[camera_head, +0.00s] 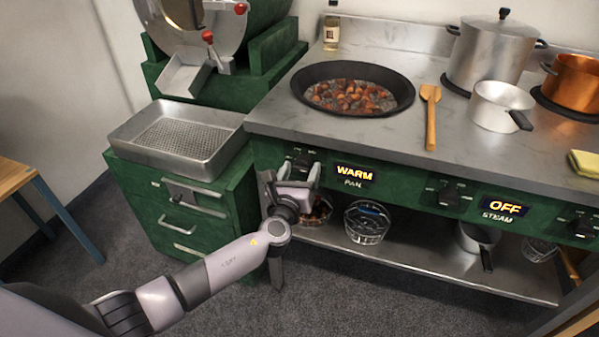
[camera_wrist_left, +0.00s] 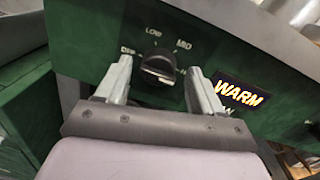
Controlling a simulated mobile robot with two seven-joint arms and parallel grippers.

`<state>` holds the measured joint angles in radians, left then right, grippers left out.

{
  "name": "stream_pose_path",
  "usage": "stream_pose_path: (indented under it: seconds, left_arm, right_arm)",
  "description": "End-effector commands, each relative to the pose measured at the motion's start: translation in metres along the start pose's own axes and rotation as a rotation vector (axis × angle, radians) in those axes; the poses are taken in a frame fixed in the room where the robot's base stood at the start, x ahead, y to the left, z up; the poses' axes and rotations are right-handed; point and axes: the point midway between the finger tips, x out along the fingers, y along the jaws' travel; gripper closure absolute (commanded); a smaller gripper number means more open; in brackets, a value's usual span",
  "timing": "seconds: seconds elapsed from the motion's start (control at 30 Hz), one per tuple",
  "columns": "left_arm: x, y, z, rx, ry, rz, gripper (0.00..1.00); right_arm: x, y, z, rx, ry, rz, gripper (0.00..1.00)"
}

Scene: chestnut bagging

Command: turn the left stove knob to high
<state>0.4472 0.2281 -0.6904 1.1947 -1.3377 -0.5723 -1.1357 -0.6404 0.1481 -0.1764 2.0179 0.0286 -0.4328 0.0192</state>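The left stove knob (camera_wrist_left: 158,68) is a dark round knob on the green front panel, between my left gripper's fingers in the left wrist view. The labels LOW and MID show above it, with another label at its left; the right side of the dial is partly covered by a finger. A lit display (camera_head: 355,174) beside it reads WARM, over the word PAN. My left gripper (camera_head: 299,172) is open, one finger on each side of the knob, with gaps visible to both fingers. My right gripper is not in view.
A middle knob (camera_head: 449,195) sits beside a display reading OFF, over STEAM (camera_head: 505,207). A black pan of chestnuts (camera_head: 352,92), a wooden spoon (camera_head: 431,115) and pots stand on the stove top. A metal tray (camera_head: 178,139) rests on the green cabinet. The lower shelf (camera_head: 420,262) holds baskets and a pan.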

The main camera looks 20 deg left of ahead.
Motion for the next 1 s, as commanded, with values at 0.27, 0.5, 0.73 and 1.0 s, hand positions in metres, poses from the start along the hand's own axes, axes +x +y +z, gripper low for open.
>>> stream_pose_path:
  seconds: [0.27, 0.5, 0.73, 1.0]
  left_arm:
    - [-0.007, 0.001, -0.001, -0.001, 0.004, 0.001, 0.33]
    - [-0.039, 0.001, -0.001, -0.001, 0.004, 0.000, 0.33]
    - [-0.065, 0.000, -0.001, 0.000, 0.002, 0.000, 0.33]
    - [-0.072, 0.000, 0.000, 0.000, 0.000, 0.001, 0.33]
  right_arm:
    - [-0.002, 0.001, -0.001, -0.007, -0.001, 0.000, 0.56]
    - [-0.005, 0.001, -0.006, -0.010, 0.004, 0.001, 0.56]
    - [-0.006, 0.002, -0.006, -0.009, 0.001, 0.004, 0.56]
    - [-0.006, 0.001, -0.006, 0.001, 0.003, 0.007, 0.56]
